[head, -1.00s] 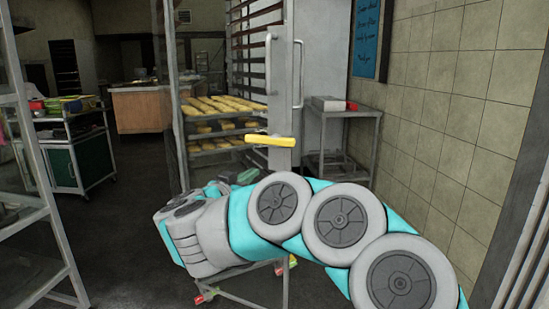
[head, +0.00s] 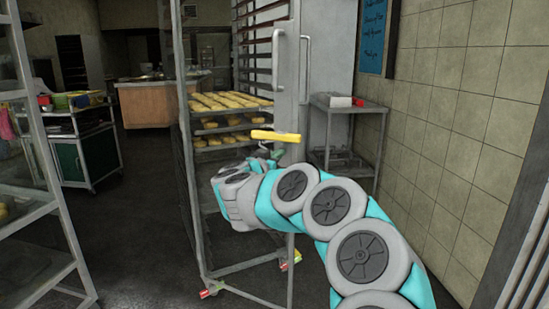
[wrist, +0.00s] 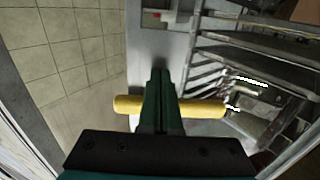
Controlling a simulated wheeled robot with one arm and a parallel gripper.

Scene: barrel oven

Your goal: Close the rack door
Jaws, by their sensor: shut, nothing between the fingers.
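The tall metal rack (head: 188,190) stands in the middle of the head view, with its trays of bread (head: 230,101) visible from the front. A narrow grey upright panel (head: 285,80), seemingly part of the rack door, rises at its right and bears a yellow bar handle (head: 275,136). How far the door stands open I cannot tell. My gripper (head: 264,154) is just below the handle, partly hidden by my wrist. In the wrist view my gripper (wrist: 160,76) has its dark fingers together and empty. They overlap the yellow handle (wrist: 205,108); contact cannot be told.
A small metal table (head: 345,108) stands right of the rack by the tiled wall (head: 440,120). A shelf frame (head: 45,140) is close at left, with a green-doored cart (head: 85,160) behind it. Floor between cart and rack is clear.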

